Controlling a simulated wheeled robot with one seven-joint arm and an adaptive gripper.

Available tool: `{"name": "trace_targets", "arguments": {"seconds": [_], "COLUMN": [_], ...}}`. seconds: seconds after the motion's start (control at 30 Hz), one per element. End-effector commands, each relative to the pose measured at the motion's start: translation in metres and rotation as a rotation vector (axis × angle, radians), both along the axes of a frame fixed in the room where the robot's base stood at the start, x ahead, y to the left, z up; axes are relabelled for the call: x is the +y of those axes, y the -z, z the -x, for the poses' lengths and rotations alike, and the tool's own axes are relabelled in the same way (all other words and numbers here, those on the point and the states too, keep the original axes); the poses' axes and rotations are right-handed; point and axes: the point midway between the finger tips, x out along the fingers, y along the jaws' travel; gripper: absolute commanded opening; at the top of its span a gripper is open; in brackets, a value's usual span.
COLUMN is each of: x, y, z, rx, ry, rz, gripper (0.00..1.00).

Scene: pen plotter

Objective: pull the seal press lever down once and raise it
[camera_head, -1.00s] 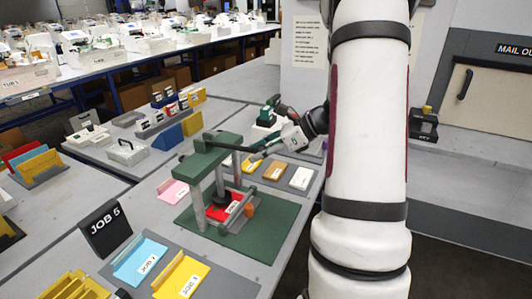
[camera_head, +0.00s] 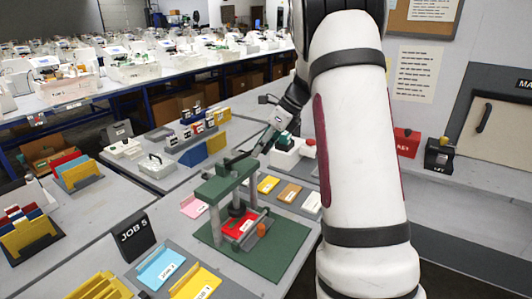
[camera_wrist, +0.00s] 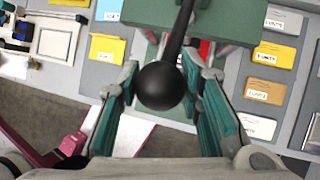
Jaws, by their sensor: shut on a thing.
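The green seal press (camera_head: 217,188) stands on a dark green base plate (camera_head: 270,256), with a red piece (camera_head: 237,229) lying under its ram. Its thin black lever (camera_head: 240,157) slants up from the top of the press toward my gripper (camera_head: 265,143). In the wrist view the lever's round black knob (camera_wrist: 161,86) sits between the two green-padded fingers (camera_wrist: 163,105) of my gripper, which is shut on it. The far end of the lever is small in the head view, and the knob is hard to make out there.
Yellow, brown and white cards (camera_head: 290,193) lie right of the press. A pink card (camera_head: 193,207) lies at its left. A JOB 5 sign (camera_head: 133,232) and blue and yellow folders (camera_head: 160,268) stand in front. A white box with a red knob (camera_head: 292,155) is behind my gripper.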

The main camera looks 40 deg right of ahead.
Motion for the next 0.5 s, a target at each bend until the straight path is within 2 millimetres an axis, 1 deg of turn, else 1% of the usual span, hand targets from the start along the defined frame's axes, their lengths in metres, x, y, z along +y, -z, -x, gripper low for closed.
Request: {"name": "trace_targets", "arguments": {"seconds": [0.1, 0.5], "x": [0.0011, 0.0019], "y": [-0.0046, -0.0065], "z": [-0.0040, -0.0058], "rx": [-0.008, -0.013], "ry": [-0.001, 0.000], "rz": [0.001, 0.000], "gripper": [0.00, 0.00]}}
